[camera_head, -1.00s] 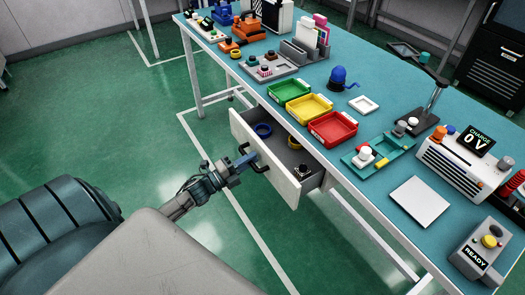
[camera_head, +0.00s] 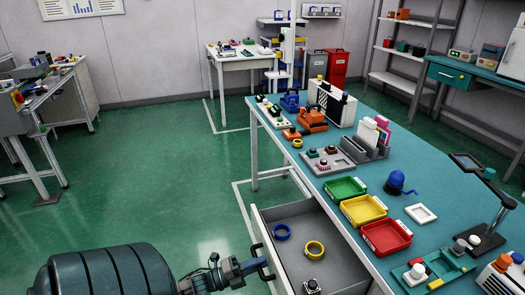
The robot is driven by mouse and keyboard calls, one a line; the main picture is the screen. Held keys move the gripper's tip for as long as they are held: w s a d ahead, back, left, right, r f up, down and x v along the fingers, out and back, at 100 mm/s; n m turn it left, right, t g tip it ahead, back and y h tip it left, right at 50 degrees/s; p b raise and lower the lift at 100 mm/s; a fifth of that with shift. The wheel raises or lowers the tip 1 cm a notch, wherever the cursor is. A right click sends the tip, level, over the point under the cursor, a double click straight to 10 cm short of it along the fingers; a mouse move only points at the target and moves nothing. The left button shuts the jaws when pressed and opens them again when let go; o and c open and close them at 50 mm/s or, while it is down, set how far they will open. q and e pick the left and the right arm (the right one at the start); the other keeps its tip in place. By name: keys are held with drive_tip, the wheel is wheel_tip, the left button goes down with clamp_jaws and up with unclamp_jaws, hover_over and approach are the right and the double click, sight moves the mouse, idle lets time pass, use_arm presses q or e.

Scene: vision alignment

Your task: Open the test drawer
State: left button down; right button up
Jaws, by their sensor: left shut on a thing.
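The test drawer (camera_head: 292,262) is pulled out from under the front edge of the teal workbench (camera_head: 335,185), and its grey inside shows. In it lie a blue ring (camera_head: 282,232), a yellow ring (camera_head: 315,248) and a small block with a dark round top (camera_head: 311,286). My left gripper (camera_head: 260,265) is at the drawer's outer front, shut on the dark drawer handle (camera_head: 266,274). The lower part of the drawer front is cut off by the picture edge. My right gripper is not in view.
Green, yellow (camera_head: 362,210) and red trays stand on the bench above the drawer. A blue domed device (camera_head: 396,183) and a lamp stand (camera_head: 487,238) are behind them. The green floor (camera_head: 150,205) left of the drawer is clear.

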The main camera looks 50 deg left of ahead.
use_arm(q)
drive_tip(key=c, duration=1.8)
unclamp_jaws()
drive_tip(key=shift+s, duration=0.1)
